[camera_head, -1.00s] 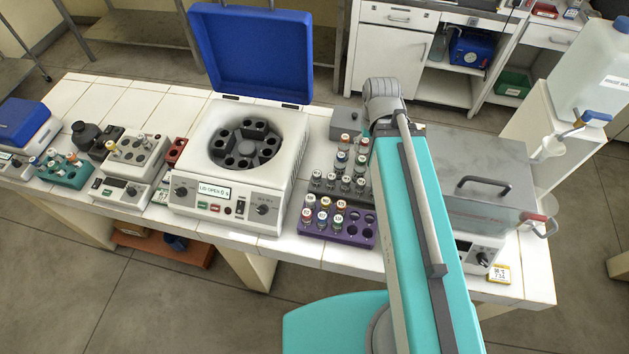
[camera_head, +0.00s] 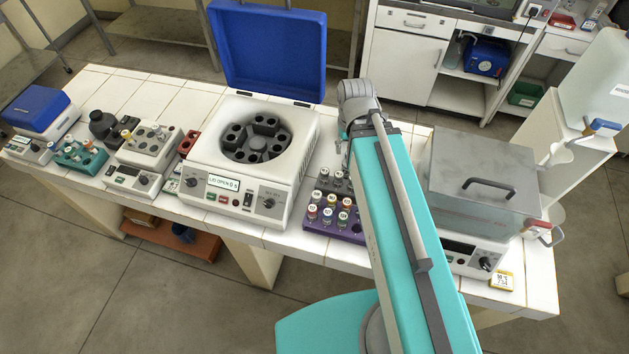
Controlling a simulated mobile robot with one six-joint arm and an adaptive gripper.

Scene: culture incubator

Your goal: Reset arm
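My arm (camera_head: 395,215) reaches from the bottom of the head view up over the bench, its grey joint (camera_head: 357,97) above the back edge of the bench, right of the centrifuge. My gripper cannot be made out; the arm hides what lies beyond the joint. The arm also covers part of the purple rack (camera_head: 318,226) with capped tubes and most of the grey tube rack behind it.
The centrifuge (camera_head: 207,180) stands with its blue lid (camera_head: 268,55) up. A lidded metal bath (camera_head: 450,180) is close right of my arm. Smaller devices and a teal rack (camera_head: 78,162) stand at left. A white container (camera_head: 600,85) is at far right.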

